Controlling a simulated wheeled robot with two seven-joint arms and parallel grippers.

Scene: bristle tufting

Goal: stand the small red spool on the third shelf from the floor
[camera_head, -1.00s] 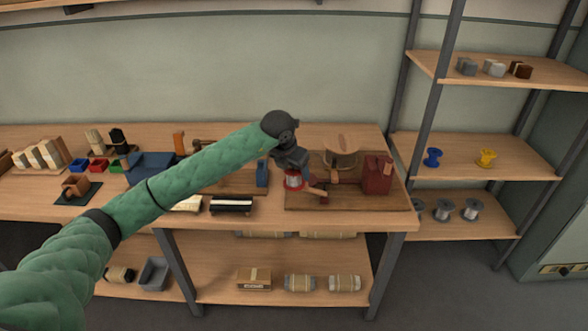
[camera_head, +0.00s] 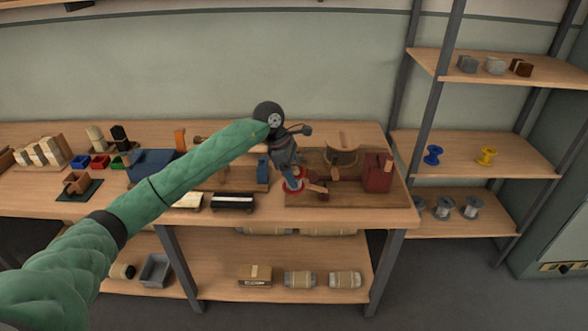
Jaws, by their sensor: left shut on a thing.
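The small red spool (camera_head: 291,187) is at the right part of the workbench, over the front left of a dark wooden board (camera_head: 345,199). Only its red rim shows clearly. My left gripper (camera_head: 292,178) reaches down from above and is shut on the spool, hiding much of it. Whether the spool touches the board cannot be told. The shelf rack at the right shows a low shelf (camera_head: 490,228) with grey spools, a middle one (camera_head: 460,169) with a blue and a yellow spool, and an upper one (camera_head: 545,79) with small blocks. My right gripper is not in view.
A round-topped wooden stand (camera_head: 342,140) and a dark red block (camera_head: 377,174) are right of the gripper. A black-and-white brush-like piece (camera_head: 233,202) is to its left. Rack posts (camera_head: 432,105) stand between bench and shelves.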

